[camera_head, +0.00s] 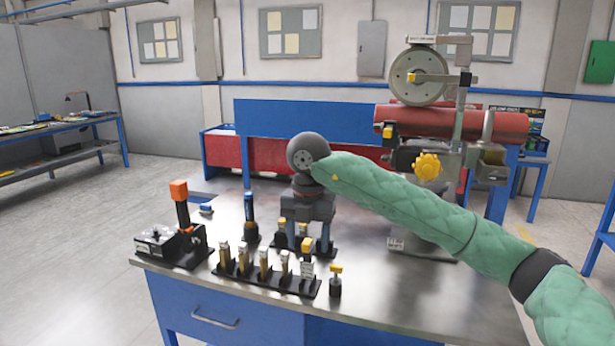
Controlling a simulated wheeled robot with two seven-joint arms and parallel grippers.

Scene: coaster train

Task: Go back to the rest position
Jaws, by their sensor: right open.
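My right arm, in a green padded sleeve, reaches in from the right across the metal-topped workbench (390,300). My right gripper (307,242) points down over the bench with its two fingers apart. Its fingertips are low, close behind the front tool rack (265,278). A small yellow-topped piece (302,229) shows between the fingers; I cannot tell whether the gripper touches it. My left gripper is out of view.
A black device with an orange-topped lever (180,205) stands at the bench's left. A blue-and-black upright tool (250,218) is left of the gripper. A small yellow-topped piece (335,280) stands in front. A large machine with a wheel (418,75) stands behind my arm.

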